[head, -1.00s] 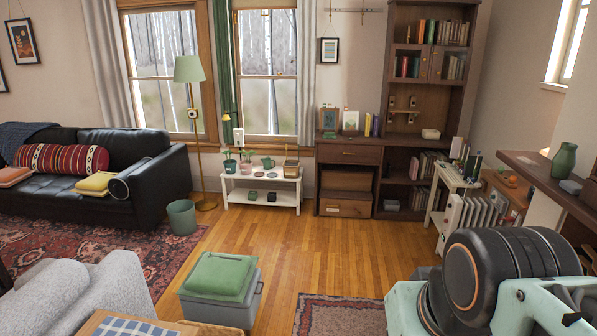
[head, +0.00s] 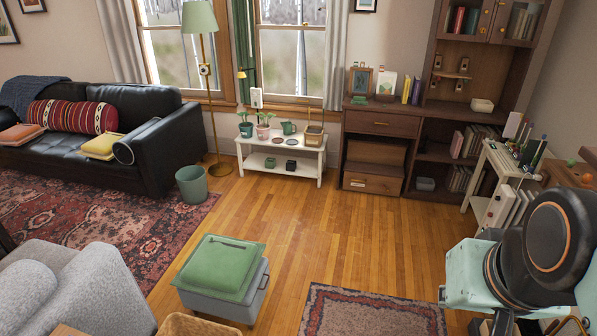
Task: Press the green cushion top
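The green cushion top (head: 219,268) lies on a grey box-shaped ottoman (head: 234,309) standing on the wood floor, lower left of centre in the head view. The cushion looks flat and a little puffed, with a dark strip or handle near its far edge. Nothing touches it. Part of my arm shows at the lower right, well apart from the ottoman. My gripper is not in view.
A grey armchair (head: 72,293) stands left of the ottoman, with a wicker basket (head: 199,326) in front. A patterned rug (head: 372,311) lies to its right. A green bin (head: 191,184) and a white bench (head: 282,157) stand farther back. Open wood floor lies between.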

